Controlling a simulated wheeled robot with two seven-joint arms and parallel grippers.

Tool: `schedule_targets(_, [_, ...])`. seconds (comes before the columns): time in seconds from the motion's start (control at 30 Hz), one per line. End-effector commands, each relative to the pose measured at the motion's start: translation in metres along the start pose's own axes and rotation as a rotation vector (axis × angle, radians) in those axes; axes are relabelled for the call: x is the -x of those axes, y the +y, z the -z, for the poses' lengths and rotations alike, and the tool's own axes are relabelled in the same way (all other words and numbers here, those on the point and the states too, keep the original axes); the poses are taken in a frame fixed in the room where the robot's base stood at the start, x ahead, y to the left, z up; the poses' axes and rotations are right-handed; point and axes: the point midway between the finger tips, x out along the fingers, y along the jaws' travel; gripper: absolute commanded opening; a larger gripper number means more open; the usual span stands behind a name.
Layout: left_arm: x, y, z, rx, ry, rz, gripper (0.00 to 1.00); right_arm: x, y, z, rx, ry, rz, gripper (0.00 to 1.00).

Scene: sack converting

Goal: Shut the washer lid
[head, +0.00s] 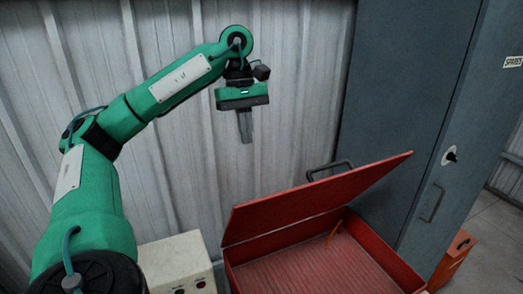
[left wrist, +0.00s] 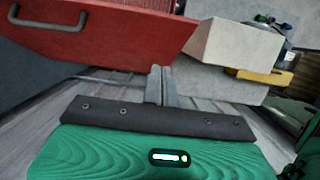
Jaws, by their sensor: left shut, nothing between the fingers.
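The washer is a red open-topped box (head: 235,275) with a ribbed red floor, at the lower middle of the head view. Its red lid (head: 315,198) stands tilted up, with a dark handle (head: 330,169) on its back side. The lid and handle (left wrist: 52,22) also show at the upper left of the left wrist view. My left gripper (head: 246,140) points down with its fingers together and empty. It is above and behind the lid's left end, apart from it, in front of the wall. My right gripper is not in view.
A cream control box (head: 175,258) with buttons stands left of the washer. A tall grey cabinet (head: 400,90) stands to the right, with a red-orange box (head: 455,255) at its foot. A corrugated wall (head: 290,90) rises behind. The air above the washer is clear.

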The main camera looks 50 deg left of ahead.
Motion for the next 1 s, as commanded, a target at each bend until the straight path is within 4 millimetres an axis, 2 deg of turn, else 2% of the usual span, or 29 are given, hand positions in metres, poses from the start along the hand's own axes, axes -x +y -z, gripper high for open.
schedule_targets(0.03, [-0.011,0.0,0.001,-0.001,-0.001,0.002,0.0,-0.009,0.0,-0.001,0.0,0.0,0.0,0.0])
schedule_targets(0.5, [-0.078,0.001,0.002,-0.005,-0.001,0.001,0.0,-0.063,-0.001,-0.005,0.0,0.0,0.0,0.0])
schedule_targets(0.57, [-0.081,0.0,0.0,-0.001,0.001,0.004,0.0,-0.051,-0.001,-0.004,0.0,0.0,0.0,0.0])
schedule_targets(0.63, [-0.095,-0.001,0.0,-0.001,0.001,0.003,0.0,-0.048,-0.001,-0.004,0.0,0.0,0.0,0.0])
schedule_targets(0.7, [-0.1,0.0,-0.01,-0.005,0.001,0.001,0.0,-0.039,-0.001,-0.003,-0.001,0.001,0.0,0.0])
schedule_targets(1.0, [-0.121,0.001,-0.028,-0.004,-0.002,-0.002,0.0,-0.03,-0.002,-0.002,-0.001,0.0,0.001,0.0])
